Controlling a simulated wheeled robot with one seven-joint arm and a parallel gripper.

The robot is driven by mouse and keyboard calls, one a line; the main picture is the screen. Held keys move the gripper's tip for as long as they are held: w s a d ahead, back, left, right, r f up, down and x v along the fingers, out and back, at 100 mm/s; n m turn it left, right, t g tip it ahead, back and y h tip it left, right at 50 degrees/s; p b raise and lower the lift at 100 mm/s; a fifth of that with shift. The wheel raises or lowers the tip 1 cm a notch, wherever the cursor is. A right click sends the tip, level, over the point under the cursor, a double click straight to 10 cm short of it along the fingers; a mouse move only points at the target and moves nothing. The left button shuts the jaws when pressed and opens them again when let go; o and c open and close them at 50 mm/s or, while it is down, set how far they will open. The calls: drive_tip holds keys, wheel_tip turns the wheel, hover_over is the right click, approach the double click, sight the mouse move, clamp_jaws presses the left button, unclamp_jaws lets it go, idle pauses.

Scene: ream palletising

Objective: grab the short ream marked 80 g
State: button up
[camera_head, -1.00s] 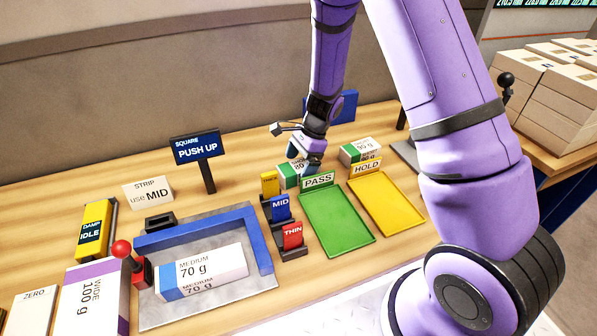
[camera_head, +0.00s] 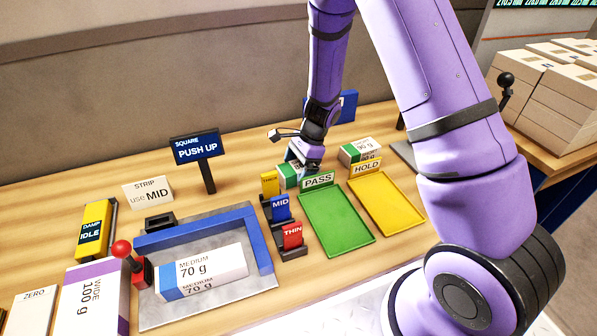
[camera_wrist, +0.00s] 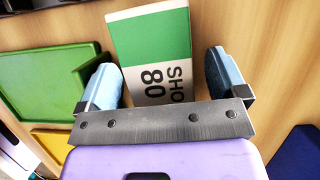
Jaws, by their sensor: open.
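The short ream marked 80 (camera_wrist: 152,52), white with a green band, lies on the table between the fingers of my gripper (camera_wrist: 168,80) in the wrist view. The gripper is open, with one blue fingertip on each side of the ream and a gap showing on both sides. In the head view my gripper (camera_head: 303,168) is at the ream (camera_head: 288,177), behind the green PASS tray (camera_head: 337,222), and covers much of the ream. The ream's near end is hidden behind the gripper's bracket in the wrist view.
The PASS sign (camera_head: 319,180) stands close in front of the ream. Another green-banded ream (camera_head: 358,150) lies to the right, behind the yellow HOLD tray (camera_head: 386,203). Upright yellow, MID (camera_head: 281,207) and THIN (camera_head: 292,235) blocks stand to the left.

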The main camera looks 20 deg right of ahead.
drive_tip(key=c, duration=1.2)
drive_tip(key=shift+o, duration=0.2)
